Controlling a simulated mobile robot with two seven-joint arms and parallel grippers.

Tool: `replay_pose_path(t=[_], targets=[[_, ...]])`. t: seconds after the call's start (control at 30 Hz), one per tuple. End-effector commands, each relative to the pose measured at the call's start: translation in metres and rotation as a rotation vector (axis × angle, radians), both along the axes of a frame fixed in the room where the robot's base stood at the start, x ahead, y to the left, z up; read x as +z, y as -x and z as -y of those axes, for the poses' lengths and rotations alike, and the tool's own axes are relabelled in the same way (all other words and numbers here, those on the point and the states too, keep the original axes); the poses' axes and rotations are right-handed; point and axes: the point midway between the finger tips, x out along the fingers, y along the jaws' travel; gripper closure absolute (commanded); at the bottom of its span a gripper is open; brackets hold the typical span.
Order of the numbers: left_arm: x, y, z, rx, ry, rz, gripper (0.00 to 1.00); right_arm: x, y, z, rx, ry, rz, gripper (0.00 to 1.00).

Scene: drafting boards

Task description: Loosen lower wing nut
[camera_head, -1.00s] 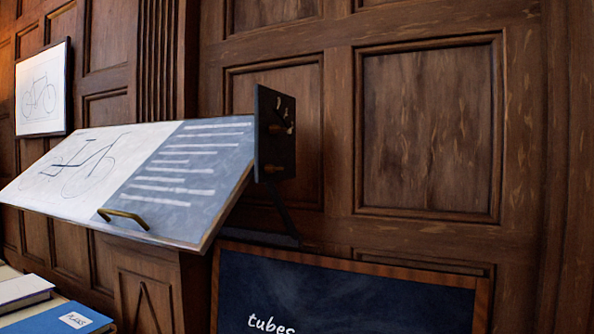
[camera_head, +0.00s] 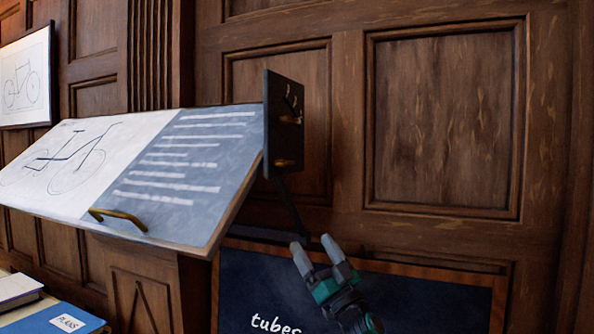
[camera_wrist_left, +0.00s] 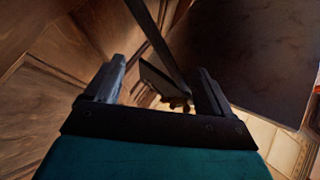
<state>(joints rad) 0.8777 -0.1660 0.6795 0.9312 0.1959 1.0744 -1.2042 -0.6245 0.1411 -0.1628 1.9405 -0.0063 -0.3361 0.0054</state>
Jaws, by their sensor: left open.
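The lower wing nut (camera_head: 286,163) is brass and sticks out low on the dark upright plate (camera_head: 300,135) at the right end of the tilted drafting board. The upper wing nut (camera_head: 290,119) sits above it, by the curved slots. My left gripper (camera_head: 316,244) is open and empty, below and a little right of the lower wing nut and apart from it. In the left wrist view, the dark plate (camera_wrist_left: 160,82) shows between the open fingers of my left gripper (camera_wrist_left: 161,75). Small brass-coloured parts show beyond the fingers; which nut they are is unclear.
The drafting board (camera_head: 185,165) with a bicycle drawing and a brass handle (camera_head: 118,218) fills the left. A dark strut (camera_head: 290,205) runs down from the plate. A chalkboard (camera_head: 400,300) stands below, behind my gripper. Books (camera_head: 55,318) lie at lower left. Wood panelling backs everything.

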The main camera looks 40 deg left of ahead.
Motion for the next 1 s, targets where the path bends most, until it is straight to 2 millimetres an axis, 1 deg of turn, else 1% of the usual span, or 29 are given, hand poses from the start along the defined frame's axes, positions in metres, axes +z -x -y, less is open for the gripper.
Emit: replay_pose_path(t=[0.03, 0.17, 0.27, 0.37, 0.5, 0.6, 0.7, 0.8, 0.9, 1.0], targets=[[0.018, -0.002, 0.003, 0.053, 0.041, 0.035, 0.17, 0.001, 0.0, 0.0, 0.0, 0.0, 0.0, 0.57], [0.052, 0.0, 0.014, 0.197, 0.154, 0.089, 0.17, 0.002, 0.0, 0.0, 0.001, 0.001, 0.0, 0.57], [0.079, 0.002, 0.03, 0.289, 0.257, 0.114, 0.17, 0.003, 0.0, 0.0, 0.0, 0.001, 0.0, 0.57], [0.108, 0.005, 0.051, 0.365, 0.37, 0.12, 0.17, 0.003, 0.0, 0.001, 0.0, 0.001, 0.0, 0.57], [0.146, 0.013, 0.085, 0.434, 0.518, 0.106, 0.17, 0.004, 0.0, 0.001, 0.0, 0.002, 0.0, 0.57], [0.168, 0.02, 0.105, 0.461, 0.6, 0.086, 0.17, 0.005, 0.0, 0.001, 0.0, 0.002, 0.0, 0.57], [0.183, 0.026, 0.121, 0.476, 0.657, 0.067, 0.17, 0.005, 0.0, 0.001, 0.0, 0.002, 0.0, 0.57], [0.191, 0.03, 0.129, 0.483, 0.688, 0.054, 0.17, 0.005, 0.0, 0.001, 0.001, 0.002, 0.0, 0.57], [0.193, 0.032, 0.13, 0.486, 0.699, 0.05, 0.17, 0.003, 0.0, 0.001, 0.001, 0.002, 0.0, 0.57], [0.192, 0.034, 0.125, 0.488, 0.701, 0.05, 0.17, -0.002, 0.0, 0.001, 0.001, 0.002, 0.0, 0.57]])
